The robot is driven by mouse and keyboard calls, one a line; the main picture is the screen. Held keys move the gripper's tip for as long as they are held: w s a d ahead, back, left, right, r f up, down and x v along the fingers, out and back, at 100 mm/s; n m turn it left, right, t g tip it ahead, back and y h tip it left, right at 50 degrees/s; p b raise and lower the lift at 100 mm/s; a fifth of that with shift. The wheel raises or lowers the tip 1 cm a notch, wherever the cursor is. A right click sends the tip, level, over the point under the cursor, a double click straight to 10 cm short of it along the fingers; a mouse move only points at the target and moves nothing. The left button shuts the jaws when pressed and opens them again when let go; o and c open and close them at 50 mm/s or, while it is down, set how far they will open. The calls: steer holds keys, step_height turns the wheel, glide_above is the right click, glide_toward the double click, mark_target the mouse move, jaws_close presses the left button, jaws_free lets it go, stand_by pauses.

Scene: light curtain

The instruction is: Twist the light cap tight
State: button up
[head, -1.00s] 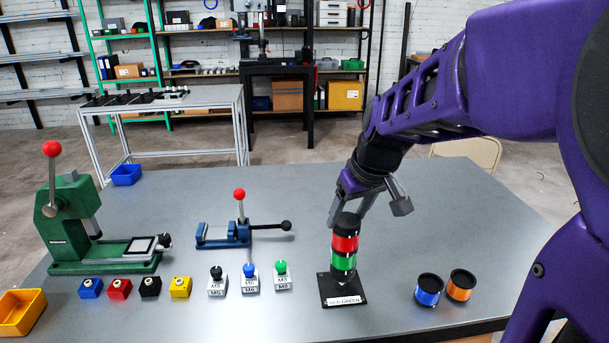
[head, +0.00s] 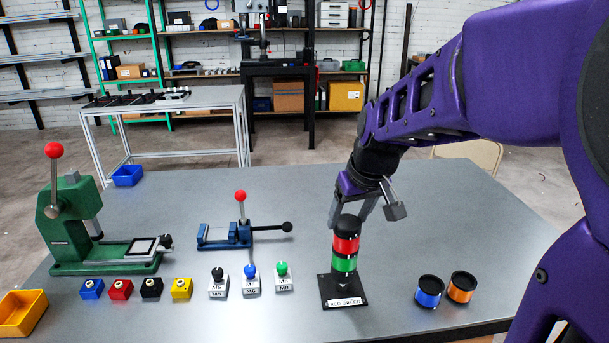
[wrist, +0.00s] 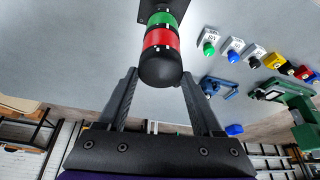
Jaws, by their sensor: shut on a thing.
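The signal light (head: 345,247) stands upright on a black square base labelled RED GREEN, with a green section below a red one. The black light cap (head: 347,226) sits on top of the red section; it also shows in the wrist view (wrist: 160,69). My gripper (head: 366,217) reaches down to the cap from above and behind. In the wrist view its two fingers (wrist: 159,77) lie on either side of the cap, shut on it. The exact contact of the fingertips is hard to see.
Blue (head: 429,291) and orange (head: 461,286) light modules stand to the right of the light. Several push-button blocks and small coloured boxes line the front left. A blue clamp (head: 225,236) and a green press (head: 75,230) stand behind them. The table's back middle is clear.

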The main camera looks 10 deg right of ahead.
steer(key=shift+m+h, duration=0.3)
steer(key=shift+m, duration=0.3)
steer(key=shift+m, duration=0.6)
steer(key=shift+m+h, duration=0.4)
steer(key=shift+m, duration=0.2)
steer(key=shift+f, duration=0.1)
